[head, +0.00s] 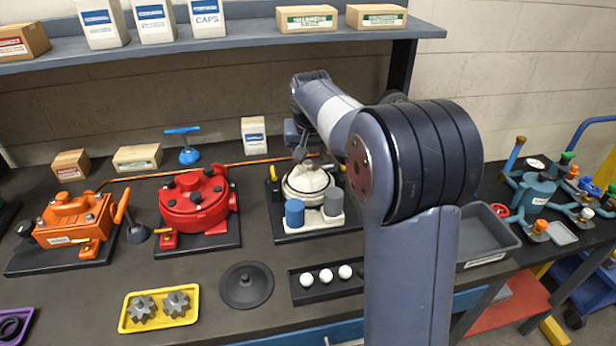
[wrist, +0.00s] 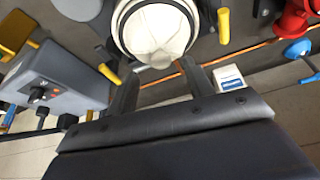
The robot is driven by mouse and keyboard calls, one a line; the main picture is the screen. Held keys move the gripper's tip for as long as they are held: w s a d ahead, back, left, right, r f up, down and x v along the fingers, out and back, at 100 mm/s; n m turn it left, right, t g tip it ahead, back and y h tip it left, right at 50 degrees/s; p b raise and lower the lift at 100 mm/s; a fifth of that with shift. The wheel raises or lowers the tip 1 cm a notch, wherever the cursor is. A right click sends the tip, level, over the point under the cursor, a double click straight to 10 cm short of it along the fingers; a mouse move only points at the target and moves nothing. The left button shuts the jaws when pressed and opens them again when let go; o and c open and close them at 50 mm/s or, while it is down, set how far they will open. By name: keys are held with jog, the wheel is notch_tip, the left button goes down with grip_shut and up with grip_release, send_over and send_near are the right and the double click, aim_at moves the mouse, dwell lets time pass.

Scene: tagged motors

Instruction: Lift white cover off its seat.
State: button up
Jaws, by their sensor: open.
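The white cover (head: 306,180) is a round, domed lid on a white unit standing on a black base plate in the middle of the bench. It also shows at the top of the wrist view (wrist: 155,32). My gripper (head: 301,152) is just above and behind the cover in the head view, partly hidden by my arm. In the wrist view its two fingers (wrist: 160,85) are spread apart, with nothing between them. The fingertips are close to the cover's edge; I cannot tell whether they touch it. A blue cylinder (head: 295,213) and a grey cylinder (head: 333,204) stand at the unit's front.
A red pump (head: 194,202) and an orange motor (head: 75,220) stand to the left. A black tray with white balls (head: 306,280), a dark round lid (head: 246,285) and a yellow gear tray (head: 160,318) lie in front. A shelf (head: 230,45) runs overhead.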

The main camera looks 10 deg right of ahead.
aim_at(308, 165)
jog(key=p+x, duration=0.1)
jog(key=x, duration=0.4)
jog(key=shift+s+f, duration=0.1)
jog(key=shift+c, duration=0.2)
grip_shut()
dwell(0.4)
